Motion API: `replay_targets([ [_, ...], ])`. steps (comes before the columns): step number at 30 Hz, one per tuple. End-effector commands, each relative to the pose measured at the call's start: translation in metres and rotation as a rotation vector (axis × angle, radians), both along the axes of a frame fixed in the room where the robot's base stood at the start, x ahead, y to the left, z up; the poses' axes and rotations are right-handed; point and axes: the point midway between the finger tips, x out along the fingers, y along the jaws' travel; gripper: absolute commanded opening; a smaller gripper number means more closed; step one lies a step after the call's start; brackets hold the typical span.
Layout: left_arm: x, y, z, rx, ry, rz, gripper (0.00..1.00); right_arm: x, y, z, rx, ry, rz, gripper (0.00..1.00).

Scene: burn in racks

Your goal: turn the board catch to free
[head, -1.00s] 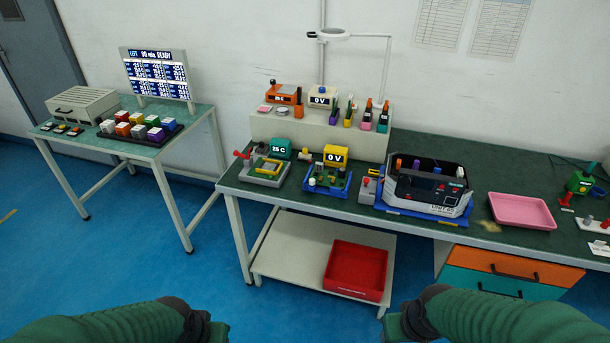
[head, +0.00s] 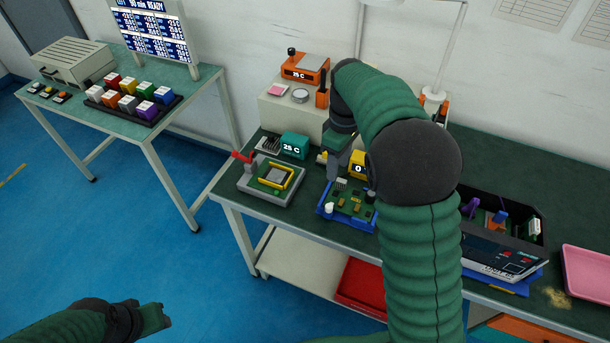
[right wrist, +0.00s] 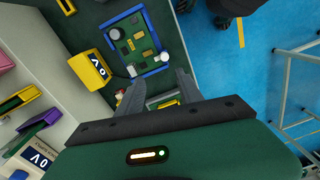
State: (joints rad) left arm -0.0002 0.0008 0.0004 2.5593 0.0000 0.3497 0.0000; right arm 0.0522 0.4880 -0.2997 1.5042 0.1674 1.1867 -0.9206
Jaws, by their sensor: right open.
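A green circuit board (head: 352,200) lies in a blue tray (head: 347,222) on the bench, with a white round knob (head: 329,208) at its near left corner. It also shows in the right wrist view (right wrist: 133,45). Left of it stands a grey fixture (head: 258,190) with a yellow frame and a red lever (head: 244,157). I cannot tell which part is the catch. My right gripper (head: 337,172) is open, pointing down above the bench near the board's back left; its fingers (right wrist: 158,88) look empty. My left gripper (head: 158,317) hangs over the floor, its jaws unclear.
A black and white unit (head: 500,258) and a pink tray (head: 590,275) are to the right. My right arm hides the bench middle.

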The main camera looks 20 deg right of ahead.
Motion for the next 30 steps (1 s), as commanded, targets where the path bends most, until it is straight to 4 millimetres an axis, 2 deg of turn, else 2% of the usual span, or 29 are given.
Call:
replay_targets([
  [2, 0.0, 0.0, 0.0, 0.0, 0.0, 0.0, 0.36, 0.001, 0.001, 0.002, -0.002, 0.003, 0.013, 0.43],
  [5, 0.0, 0.0, -0.001, 0.0, 0.0, 0.0, 0.36, 0.001, 0.004, -0.005, -0.003, 0.005, 0.016, 0.43],
  [8, -0.001, 0.0, -0.002, 0.0, 0.0, 0.001, 0.36, 0.001, 0.004, -0.024, -0.002, 0.009, 0.015, 0.43],
  [15, 0.0, 0.0, -0.004, 0.0, 0.0, 0.001, 0.36, 0.001, -0.003, -0.092, 0.006, 0.012, 0.012, 0.43],
  [21, 0.0, 0.0, -0.004, 0.0, 0.0, 0.0, 0.36, -0.001, -0.002, -0.14, 0.009, 0.009, 0.012, 0.43],
  [25, 0.0, 0.0, -0.004, 0.0, 0.0, 0.0, 0.36, -0.001, 0.001, -0.159, 0.006, 0.006, 0.013, 0.43],
  [30, 0.0, 0.0, -0.004, 0.0, 0.0, 0.0, 0.36, 0.0, 0.005, -0.168, 0.002, 0.004, 0.014, 0.43],
])
